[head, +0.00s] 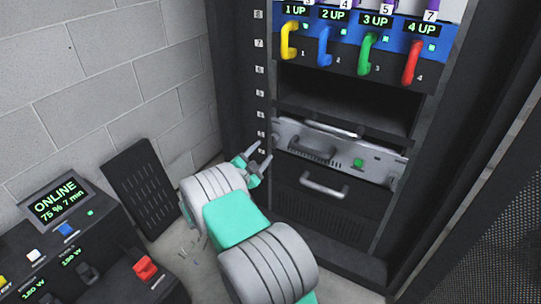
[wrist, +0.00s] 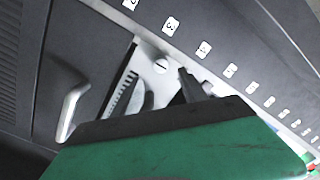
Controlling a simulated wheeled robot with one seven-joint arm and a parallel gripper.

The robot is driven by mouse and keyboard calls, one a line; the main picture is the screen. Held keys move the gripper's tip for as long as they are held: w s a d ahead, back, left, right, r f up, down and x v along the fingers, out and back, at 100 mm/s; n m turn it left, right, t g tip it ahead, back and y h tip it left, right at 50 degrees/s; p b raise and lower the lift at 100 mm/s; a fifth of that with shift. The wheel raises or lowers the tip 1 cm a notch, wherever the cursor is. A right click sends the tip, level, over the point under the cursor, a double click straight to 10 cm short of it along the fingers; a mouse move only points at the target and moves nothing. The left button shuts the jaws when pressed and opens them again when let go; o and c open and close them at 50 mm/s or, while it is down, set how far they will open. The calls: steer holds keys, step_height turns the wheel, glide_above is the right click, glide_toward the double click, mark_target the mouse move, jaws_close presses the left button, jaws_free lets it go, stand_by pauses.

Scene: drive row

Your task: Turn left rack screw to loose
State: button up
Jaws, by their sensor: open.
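The left rack screw (wrist: 160,66) is a round slotted head on the silver left ear of the rack unit, seen in the wrist view. Its slot lies nearly across that picture. My gripper (wrist: 157,73) is open, with one fingertip to each side of the screw and a little below it in the picture. I cannot tell how deep the tips reach or whether they touch. In the head view my gripper (head: 262,153) is at the left end of the silver unit (head: 340,152); the screw is too small to make out there.
A black drawer with a grey handle (head: 324,185) sits below the silver unit. Above are an empty bay and a row of coloured handles (head: 367,55). A console (head: 60,245) showing "ONLINE" with a red switch stands at the left, near a dark slotted panel (head: 143,190).

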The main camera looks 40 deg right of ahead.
mark_target(273, 139)
steer(key=b+x, duration=0.1)
steer(key=x, duration=0.5)
steer(key=shift+d+r, duration=0.1)
steer(key=shift+w+d, duration=0.2)
steer(key=shift+d, duration=0.25)
steer(key=shift+r, duration=0.1)
jaws_close()
